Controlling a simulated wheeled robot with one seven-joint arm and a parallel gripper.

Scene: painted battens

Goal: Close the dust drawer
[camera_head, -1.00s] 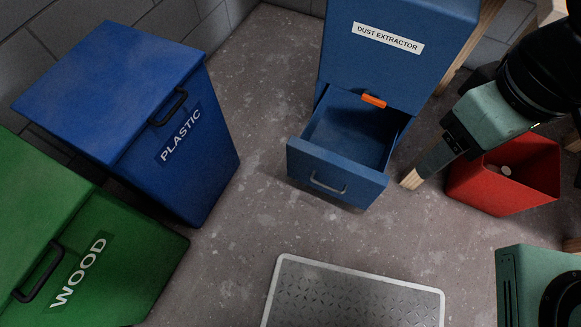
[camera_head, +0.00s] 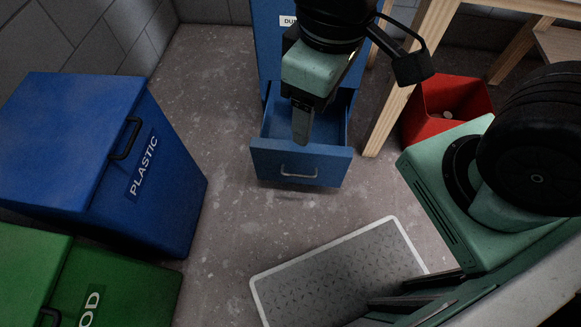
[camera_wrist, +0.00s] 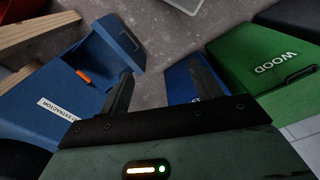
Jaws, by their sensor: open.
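The blue dust extractor (camera_head: 268,55) stands at the back, partly hidden behind my arm. Its dust drawer (camera_head: 320,166) is pulled out toward me, with a grey bar handle (camera_head: 298,173) on its front. Contact cannot be told. In the wrist view the fingers (camera_wrist: 160,72) are apart with nothing between them.
A blue PLASTIC bin (camera_head: 165,215) and a green WOOD bin (camera_head: 130,290) stand at the left. A red bin (camera_head: 440,95) sits right of the drawer, behind a wooden table leg (camera_head: 400,90). A metal floor plate (camera_head: 335,275) lies in front. Floor between is clear.

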